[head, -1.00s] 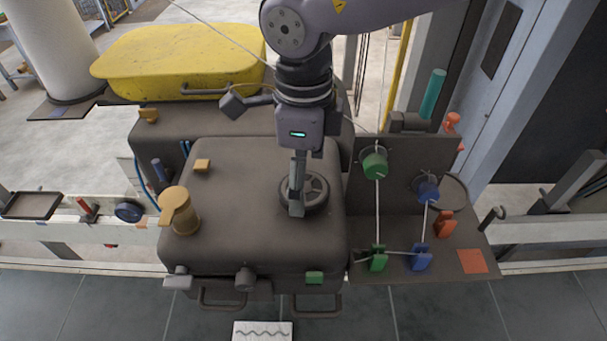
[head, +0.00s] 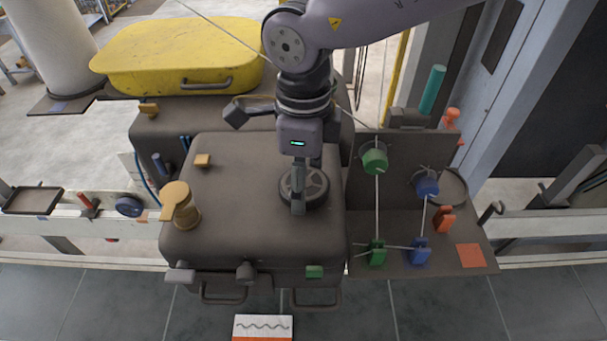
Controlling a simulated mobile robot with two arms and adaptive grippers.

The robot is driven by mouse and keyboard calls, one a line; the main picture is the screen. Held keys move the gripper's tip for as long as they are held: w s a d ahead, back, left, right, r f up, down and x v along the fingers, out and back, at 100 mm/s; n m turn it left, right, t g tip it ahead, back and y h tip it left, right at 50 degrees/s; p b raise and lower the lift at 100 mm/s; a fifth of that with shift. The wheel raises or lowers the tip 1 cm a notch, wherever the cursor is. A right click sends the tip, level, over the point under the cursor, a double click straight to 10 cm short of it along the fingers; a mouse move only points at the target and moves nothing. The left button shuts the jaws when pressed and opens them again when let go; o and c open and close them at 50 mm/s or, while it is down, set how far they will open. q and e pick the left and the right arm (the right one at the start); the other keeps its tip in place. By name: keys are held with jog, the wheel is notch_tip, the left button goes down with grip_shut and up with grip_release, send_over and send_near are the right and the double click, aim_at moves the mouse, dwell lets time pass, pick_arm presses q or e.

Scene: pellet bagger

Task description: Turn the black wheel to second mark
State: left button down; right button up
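The black wheel (head: 318,187) is a small spoked handwheel lying flat on top of the dark machine housing (head: 250,165). My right gripper (head: 298,207) comes down from above, its arm entering from the upper right. Its fingers hang over the left and middle of the wheel and hide part of it. I see the fingers nearly edge-on, so neither their opening nor a grip on the rim can be made out. No marks around the wheel can be made out. My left gripper is not in view.
A tan-capped jar-like part (head: 178,205) stands left on the housing, with a small orange block (head: 202,160) behind it. A yellow lid (head: 170,50) lies at the back. Right of the housing, a dark panel carries a green knob (head: 375,162), a blue knob (head: 427,185) and thin rods.

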jog(key=c, duration=0.3)
